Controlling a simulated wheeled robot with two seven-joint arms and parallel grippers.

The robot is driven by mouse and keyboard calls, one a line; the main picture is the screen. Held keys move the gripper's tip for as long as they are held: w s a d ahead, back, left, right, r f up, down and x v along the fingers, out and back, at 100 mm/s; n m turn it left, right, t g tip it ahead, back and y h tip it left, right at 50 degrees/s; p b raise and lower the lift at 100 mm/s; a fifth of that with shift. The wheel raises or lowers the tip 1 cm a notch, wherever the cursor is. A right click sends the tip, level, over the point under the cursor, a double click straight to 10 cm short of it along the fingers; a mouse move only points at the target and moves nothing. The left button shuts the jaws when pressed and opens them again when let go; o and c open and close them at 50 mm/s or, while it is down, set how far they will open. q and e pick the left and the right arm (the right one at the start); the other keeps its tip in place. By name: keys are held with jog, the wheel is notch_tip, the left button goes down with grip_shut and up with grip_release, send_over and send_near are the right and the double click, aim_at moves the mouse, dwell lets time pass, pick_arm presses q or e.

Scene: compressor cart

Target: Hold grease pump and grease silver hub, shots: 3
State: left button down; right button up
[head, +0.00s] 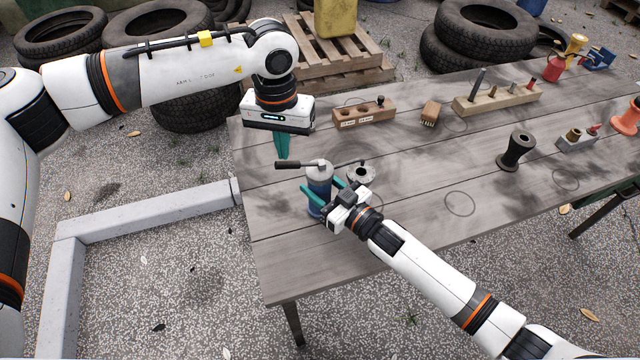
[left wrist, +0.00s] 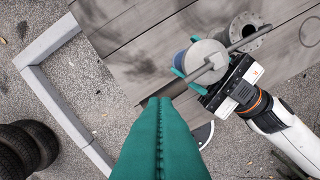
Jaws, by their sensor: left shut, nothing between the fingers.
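The grease pump (head: 319,176), a blue cylinder with a grey top and a dark lever pointing left, stands upright near the table's near left edge. My right gripper (head: 322,191) has its teal fingers around the pump's body. The silver hub (head: 361,174), a flanged grey piece with a centre hole, stands just right of the pump; the pump's thin spout reaches over towards it. My left gripper (head: 282,146) is shut and empty, pointing down, above and behind the pump's lever. In the left wrist view, the pump's round top (left wrist: 205,62) and the hub (left wrist: 249,33) show beyond my shut teal fingers.
The wooden table (head: 420,200) also holds a dark spool-shaped hub (head: 516,150), an orange hub (head: 627,118), a wooden block (head: 364,113), a brush (head: 430,113) and a peg rack (head: 498,99). Tyres and a pallet (head: 340,75) lie behind. The front middle is clear.

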aim_at(285, 162)
pick_arm(q)
jog(key=shift+f, duration=0.1)
jog(key=shift+f, duration=2.05)
jog(key=shift+r, duration=2.2)
jog(key=shift+f, duration=0.15)
